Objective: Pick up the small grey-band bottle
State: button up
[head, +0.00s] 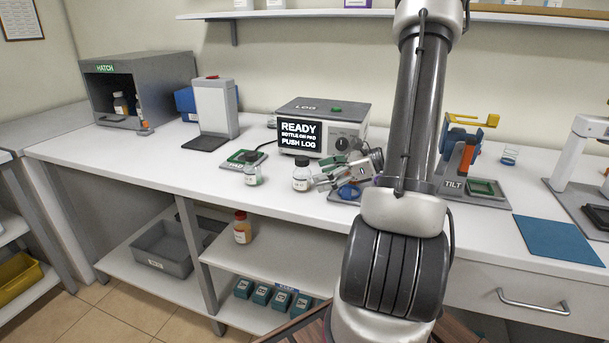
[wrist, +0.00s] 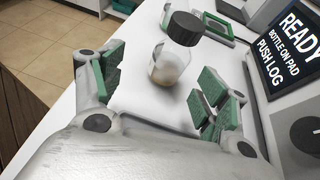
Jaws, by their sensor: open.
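A small clear bottle (head: 301,174) with a dark cap stands upright on the bench, just left of my gripper (head: 322,178). In the wrist view this bottle (wrist: 176,62) is ahead of the fingers and roughly between their lines, apart from both. It has pale contents low inside; I cannot make out a grey band. A second small bottle (head: 252,168) with a dark cap and a greenish lower part stands further left, in front of a green-framed pad. My gripper (wrist: 160,90) is open and empty, with green finger pads, and points left along the bench.
The log box (head: 320,125) with its READY screen stands close behind the bottles. The green-framed pad (head: 236,161) lies to the left.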

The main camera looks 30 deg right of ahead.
aim_at(302, 178)
jog(key=shift+w+d+f, duration=0.15)
jog(key=shift+w+d, duration=0.3)
jog(key=shift+d, duration=0.2)
jog(key=shift+w+a+f, duration=0.15)
jog(key=shift+w, duration=0.15)
jog(key=x, duration=0.7)
jog(key=shift+a, duration=0.1)
jog(key=c, duration=1.1)
